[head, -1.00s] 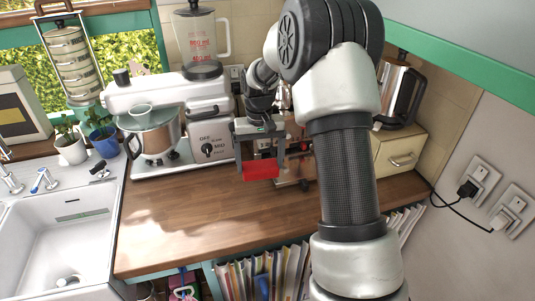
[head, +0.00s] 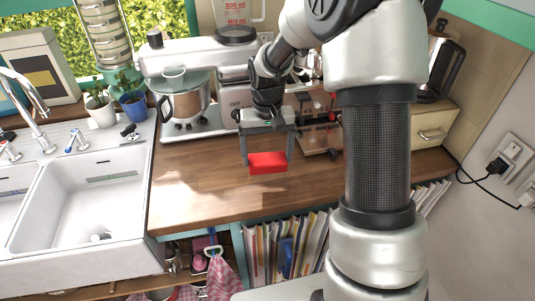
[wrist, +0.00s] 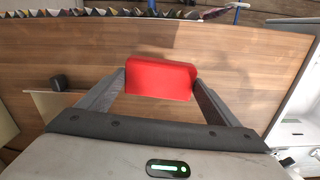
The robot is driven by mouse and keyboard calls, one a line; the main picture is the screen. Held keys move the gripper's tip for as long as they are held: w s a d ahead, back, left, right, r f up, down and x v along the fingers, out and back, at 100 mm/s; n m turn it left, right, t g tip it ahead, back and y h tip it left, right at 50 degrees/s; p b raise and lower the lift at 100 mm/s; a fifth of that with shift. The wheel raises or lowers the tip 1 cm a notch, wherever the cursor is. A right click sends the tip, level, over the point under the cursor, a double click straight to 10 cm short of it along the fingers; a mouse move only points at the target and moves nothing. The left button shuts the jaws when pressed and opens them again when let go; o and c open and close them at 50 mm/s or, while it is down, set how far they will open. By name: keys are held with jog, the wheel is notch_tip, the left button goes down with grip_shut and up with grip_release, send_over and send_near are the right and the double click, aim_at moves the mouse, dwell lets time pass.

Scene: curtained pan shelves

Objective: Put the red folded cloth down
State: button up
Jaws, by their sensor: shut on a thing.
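The red folded cloth (head: 267,163) is a small red block-like bundle between the two fingers of my gripper (head: 268,158). In the wrist view the cloth (wrist: 160,78) spans the gap between both fingertips (wrist: 160,80), which press on its two ends. My gripper is shut on it and points down over the wooden counter (head: 205,195). The cloth looks to be just above the counter; I cannot tell whether its underside touches it.
A white sink (head: 80,205) is at left. The counter left of my gripper is clear. Books (head: 285,245) and a checked cloth (head: 224,280) are below the front edge.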

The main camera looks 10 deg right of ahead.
jog(key=shift+f+b, duration=1.7)
jog(key=shift+f, duration=0.8)
jog(key=shift+f, duration=0.1)
jog(key=shift+f+b, duration=0.55)
jog(key=shift+f, duration=0.1)
jog(key=shift+f, duration=0.35)
jog(key=o, duration=0.9)
jog(key=shift+r, duration=0.1)
notch_tip(320, 180, up, 17)
jog(key=shift+r, duration=0.2)
grip_shut()
